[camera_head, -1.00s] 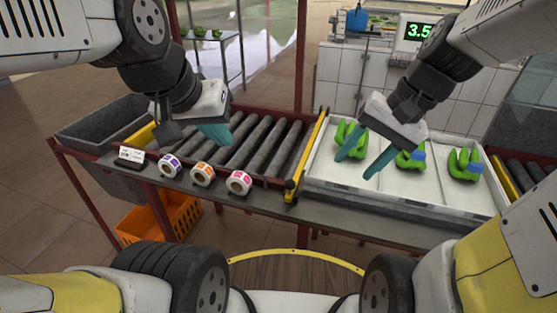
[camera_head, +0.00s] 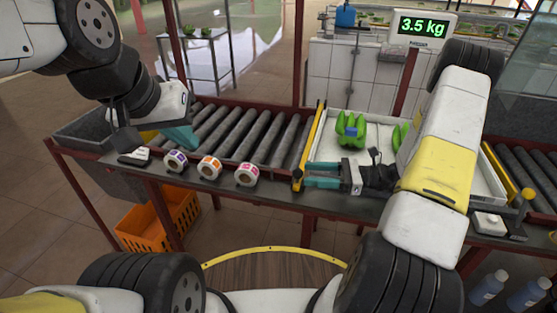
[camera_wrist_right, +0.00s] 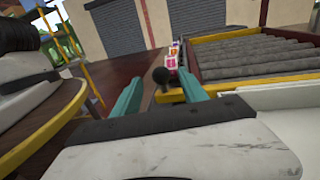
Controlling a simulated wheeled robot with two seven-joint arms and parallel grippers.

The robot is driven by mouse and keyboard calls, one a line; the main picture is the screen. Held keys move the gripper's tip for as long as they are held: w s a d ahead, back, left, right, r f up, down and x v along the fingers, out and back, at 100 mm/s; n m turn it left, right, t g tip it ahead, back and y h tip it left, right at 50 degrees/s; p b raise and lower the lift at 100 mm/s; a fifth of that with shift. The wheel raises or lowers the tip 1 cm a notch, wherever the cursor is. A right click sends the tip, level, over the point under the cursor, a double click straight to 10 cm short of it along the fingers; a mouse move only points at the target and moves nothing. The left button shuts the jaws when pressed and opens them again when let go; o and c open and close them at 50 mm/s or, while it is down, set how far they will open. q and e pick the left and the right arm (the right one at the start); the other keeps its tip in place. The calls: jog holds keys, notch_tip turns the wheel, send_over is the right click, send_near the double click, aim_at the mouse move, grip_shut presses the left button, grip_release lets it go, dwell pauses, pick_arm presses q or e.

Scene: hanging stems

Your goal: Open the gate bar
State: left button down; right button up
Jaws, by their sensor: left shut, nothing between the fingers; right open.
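The yellow gate bar (camera_head: 314,130) stands between the roller conveyor and the white tray, running from the back to the front edge. My right gripper (camera_head: 307,175) is open and low at the bar's front end, its teal fingers pointing left. In the right wrist view, the bar's black round knob (camera_wrist_right: 160,75) shows between and just beyond the tips of the open right gripper (camera_wrist_right: 161,80); part of the yellow bar (camera_wrist_right: 172,97) lies behind it. I cannot tell whether a finger touches it. My left gripper (camera_head: 188,140) is shut and empty above the conveyor's left end.
The grey rollers (camera_head: 240,132) are empty. Several label rolls (camera_head: 209,167) sit on the front ledge. Green bananas (camera_head: 349,128) lie in the white tray (camera_head: 325,151), partly hidden by my right arm. A scale display (camera_head: 422,28) reads 3.5 kg. An orange crate (camera_head: 165,222) stands below.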

jog(key=shift+a+f, duration=0.1)
jog(key=shift+f, duration=0.05)
jog(key=a, duration=0.2)
jog(key=w+a, duration=0.1)
jog(key=a, duration=0.4)
jog(key=shift+w+a, duration=0.15)
jog(key=shift+a, duration=0.1)
grip_shut()
dwell(1.1)
